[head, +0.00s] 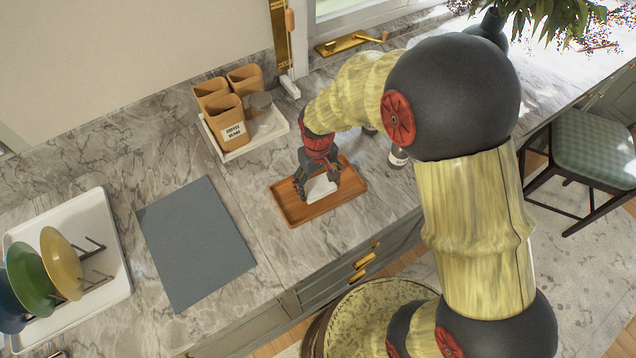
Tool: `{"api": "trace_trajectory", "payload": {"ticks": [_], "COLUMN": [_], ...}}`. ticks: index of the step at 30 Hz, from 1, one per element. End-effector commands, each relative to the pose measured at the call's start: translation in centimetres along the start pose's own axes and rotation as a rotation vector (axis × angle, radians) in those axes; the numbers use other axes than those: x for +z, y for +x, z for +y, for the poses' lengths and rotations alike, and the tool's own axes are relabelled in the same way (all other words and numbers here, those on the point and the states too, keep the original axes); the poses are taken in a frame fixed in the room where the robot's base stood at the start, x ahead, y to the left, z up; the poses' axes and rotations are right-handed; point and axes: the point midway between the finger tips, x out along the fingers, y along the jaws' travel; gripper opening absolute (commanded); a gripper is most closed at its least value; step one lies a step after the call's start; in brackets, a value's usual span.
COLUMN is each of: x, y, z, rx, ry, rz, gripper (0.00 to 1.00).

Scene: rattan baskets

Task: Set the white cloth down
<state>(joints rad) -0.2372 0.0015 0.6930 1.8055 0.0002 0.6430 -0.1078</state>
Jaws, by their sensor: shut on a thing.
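The white cloth (320,188) is a small pale piece low over the wooden tray (289,212). My gripper (318,184) is above the tray and shut on the cloth. The tray is brown, rectangular and lies on the marble counter near its front edge. The gripper fingers hide part of the cloth. I cannot tell whether the cloth touches the tray.
A grey mat (197,243) lies left of the tray. A white stand (243,150) with several brown containers is behind it. A dish rack (112,262) with plates stands at far left. A small bottle (398,157) is close to my arm, right of the tray.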

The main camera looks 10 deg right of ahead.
Motion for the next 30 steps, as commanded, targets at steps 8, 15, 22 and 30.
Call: {"api": "trace_trajectory", "payload": {"ticks": [8,15,22,30], "x": [-0.02,-0.02,-0.02,-0.04], "y": [0.21,0.18,0.17,-0.22], "z": [0.01,0.01,0.02,0.02], "rx": [0.0,0.0,0.0,0.0], "ry": [0.0,0.0,0.0,0.0], "rz": [0.001,0.001,0.001,0.002], "gripper": [0.51,0.87,0.93,0.93]}}
